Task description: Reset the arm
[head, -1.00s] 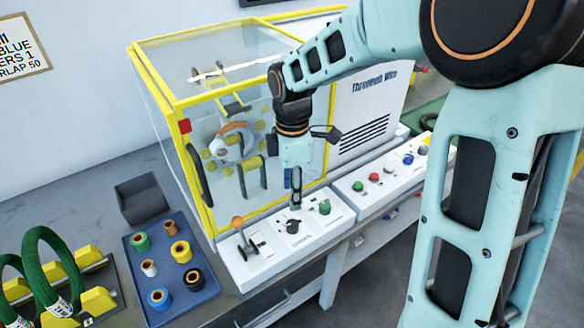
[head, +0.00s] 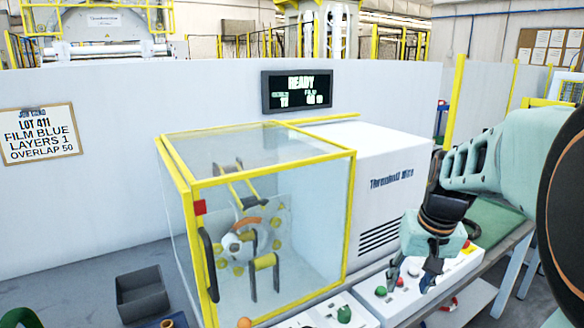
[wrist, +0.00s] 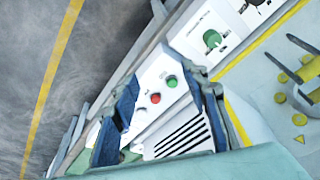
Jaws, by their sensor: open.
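My gripper (head: 410,277) is at the right in the head view, above the right control panel of the wrapping machine. In the wrist view my gripper (wrist: 160,105) shows its two blue fingers spread apart with nothing between them. Beyond the fingers are the panel's green button (wrist: 171,81) and red button (wrist: 155,98). In the head view a green button (head: 380,291) shows just left of the fingers. The fingers appear apart from the panel, though the exact gap is hard to tell.
The machine's glass guard (head: 275,220) with yellow frame is closed, left of my arm. A display (head: 296,90) reads READY. A job sign (head: 40,134) hangs on the wall. A grey bin (head: 143,295) stands at lower left. A green knob (head: 344,314) is on the left panel.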

